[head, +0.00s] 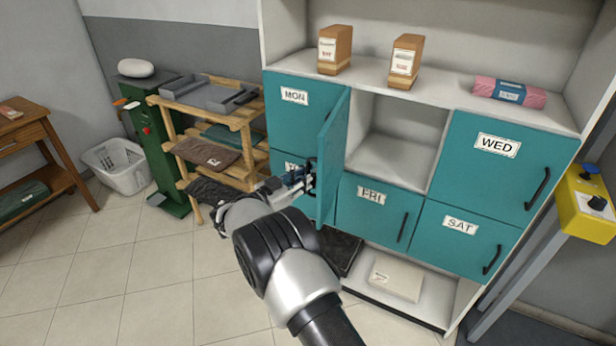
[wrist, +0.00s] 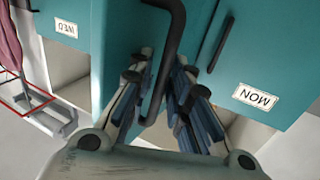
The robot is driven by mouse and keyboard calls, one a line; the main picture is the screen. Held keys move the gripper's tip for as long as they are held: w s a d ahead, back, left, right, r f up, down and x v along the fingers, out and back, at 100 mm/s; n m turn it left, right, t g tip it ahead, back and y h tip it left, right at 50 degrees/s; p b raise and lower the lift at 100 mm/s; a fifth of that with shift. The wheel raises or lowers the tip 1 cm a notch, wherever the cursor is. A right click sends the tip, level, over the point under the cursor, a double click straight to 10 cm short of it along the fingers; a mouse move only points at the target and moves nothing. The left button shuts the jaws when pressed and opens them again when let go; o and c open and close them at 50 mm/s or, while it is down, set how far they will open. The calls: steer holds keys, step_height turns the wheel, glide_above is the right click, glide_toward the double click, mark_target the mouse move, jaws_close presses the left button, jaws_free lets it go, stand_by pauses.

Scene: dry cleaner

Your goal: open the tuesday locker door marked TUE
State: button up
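The teal locker door (head: 333,150) between MON and WED stands swung out from its cubby (head: 392,155), hinged on the MON side. Its face with any TUE label is turned away in the head view. My gripper (head: 302,181) is at the outer face of this door, near its lower free edge. In the wrist view, the black door handle (wrist: 167,50) runs between the fingers of my gripper (wrist: 163,85). The fingers are drawn inward and look closed about the handle. The exact contact is partly hidden.
The MON door (head: 290,110), WED door (head: 500,160), FRI door (head: 375,210) and SAT door (head: 465,235) are shut. A wooden rack (head: 245,118) with folded cloths stands close left of the lockers. The tiled floor (head: 130,260) at left is clear.

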steer(key=v, duration=1.2)
steer(key=shift+d+r, duration=0.1)
